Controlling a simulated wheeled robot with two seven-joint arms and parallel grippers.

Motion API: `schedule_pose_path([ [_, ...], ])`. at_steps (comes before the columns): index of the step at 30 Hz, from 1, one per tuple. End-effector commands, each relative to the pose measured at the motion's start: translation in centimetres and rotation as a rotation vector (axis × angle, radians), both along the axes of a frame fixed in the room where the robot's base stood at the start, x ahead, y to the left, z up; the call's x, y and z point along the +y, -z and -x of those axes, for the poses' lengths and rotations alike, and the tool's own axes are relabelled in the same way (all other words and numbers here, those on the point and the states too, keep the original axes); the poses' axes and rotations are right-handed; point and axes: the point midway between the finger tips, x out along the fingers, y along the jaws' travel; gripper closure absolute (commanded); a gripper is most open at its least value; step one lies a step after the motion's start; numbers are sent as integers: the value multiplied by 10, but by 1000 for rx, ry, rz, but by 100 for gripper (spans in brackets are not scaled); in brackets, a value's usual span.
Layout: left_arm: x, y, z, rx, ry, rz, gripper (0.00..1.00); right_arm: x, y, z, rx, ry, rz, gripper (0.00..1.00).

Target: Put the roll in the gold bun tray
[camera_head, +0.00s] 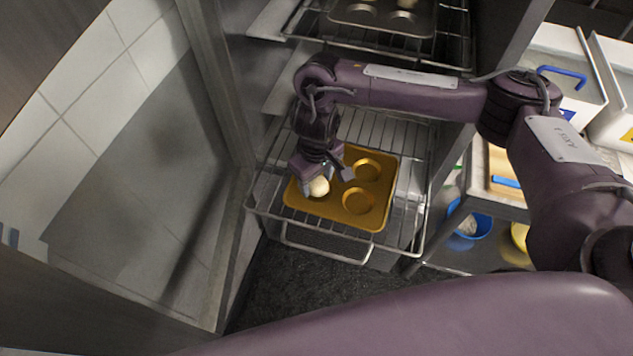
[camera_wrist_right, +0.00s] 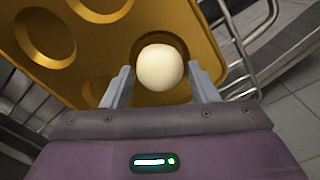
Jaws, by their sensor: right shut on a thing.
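The roll is a small pale round bun (camera_head: 319,187) at the front left of the gold bun tray (camera_head: 375,214). My right gripper (camera_head: 328,182) reaches down over the tray and is shut on the roll. In the right wrist view the roll (camera_wrist_right: 160,67) sits between the two fingertips, over or in one round cup of the tray (camera_wrist_right: 205,55). Whether the roll touches the cup's bottom cannot be told. The other cups that I can see are empty. My left gripper is not in view.
The tray lies on a pulled-out wire rack (camera_head: 411,235) inside a tall metal cabinet. A higher rack holds a dark bun tray (camera_head: 385,17). On the right are white containers (camera_head: 566,85), a cutting board (camera_head: 500,172) and a blue bowl (camera_head: 474,224).

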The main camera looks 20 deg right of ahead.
Motion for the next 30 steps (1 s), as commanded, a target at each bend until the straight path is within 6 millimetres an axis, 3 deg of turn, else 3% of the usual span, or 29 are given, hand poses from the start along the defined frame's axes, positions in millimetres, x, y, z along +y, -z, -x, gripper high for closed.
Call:
schedule_pose_path([
  [3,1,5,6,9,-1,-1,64,0,13,1,1,0,-1,69],
  [26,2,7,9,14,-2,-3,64,0,30,3,9,0,-1,69],
  [27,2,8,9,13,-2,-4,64,1,31,3,9,0,-1,44],
  [30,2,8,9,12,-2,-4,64,1,31,3,10,1,-1,37],
])
